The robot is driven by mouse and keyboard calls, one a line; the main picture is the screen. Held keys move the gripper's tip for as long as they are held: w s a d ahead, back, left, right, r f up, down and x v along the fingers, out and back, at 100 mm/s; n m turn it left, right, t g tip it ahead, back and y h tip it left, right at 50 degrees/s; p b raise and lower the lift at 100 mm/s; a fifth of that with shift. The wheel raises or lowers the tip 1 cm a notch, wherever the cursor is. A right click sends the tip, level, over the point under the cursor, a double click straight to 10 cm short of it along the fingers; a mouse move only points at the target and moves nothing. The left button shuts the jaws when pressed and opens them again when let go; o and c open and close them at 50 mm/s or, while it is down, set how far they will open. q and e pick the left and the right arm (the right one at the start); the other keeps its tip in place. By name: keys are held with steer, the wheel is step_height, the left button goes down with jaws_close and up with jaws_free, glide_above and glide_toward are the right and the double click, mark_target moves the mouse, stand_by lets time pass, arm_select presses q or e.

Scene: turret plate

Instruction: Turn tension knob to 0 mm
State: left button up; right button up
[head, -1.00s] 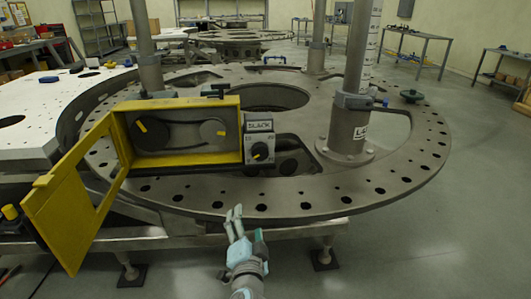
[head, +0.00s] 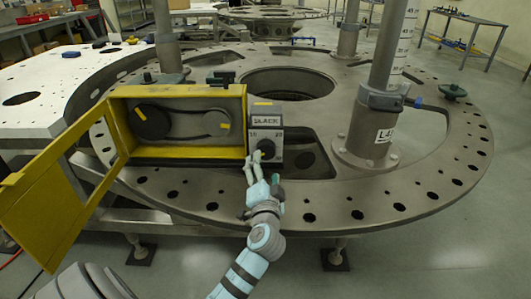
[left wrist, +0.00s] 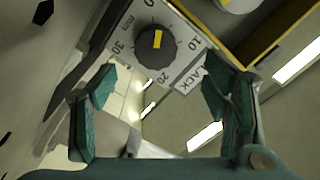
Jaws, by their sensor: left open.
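The tension knob (left wrist: 157,55) is dark and round with a yellow mark, on a grey dial face with 0, 10, 20 and 30. In the left wrist view its yellow mark points up, roughly at the 0; a small offset cannot be told. My left gripper (head: 254,160) is in front of the knob. In the left wrist view the gripper (left wrist: 157,90) is open and empty, its fingers apart. My right gripper is out of view.
The yellow door (head: 60,195) of the housing stands open to the left. The large grey turret plate (head: 435,190) spreads around, with a thick upright post (head: 383,80) to the right. A white perforated plate (head: 50,85) lies at the left.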

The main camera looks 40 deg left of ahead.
mark_target(266, 153)
arm_select(q)
steer(key=x, duration=0.8)
steer(key=shift+w+d+f+b, duration=0.2)
steer(key=shift+d+f+b, duration=0.1)
steer(key=shift+a, duration=0.1)
steer(key=shift+r, duration=0.15)
steer(key=c, duration=1.2)
steer(key=shift+o, duration=0.2)
steer(key=shift+f+n+b, duration=0.35)
steer(key=shift+n+b, duration=0.75)
steer(key=shift+r+n, duration=0.15)
steer(key=shift+n, duration=0.35)
steer(key=shift+r, duration=0.1)
steer(key=o, duration=1.2)
steer(key=shift+c, duration=0.2)
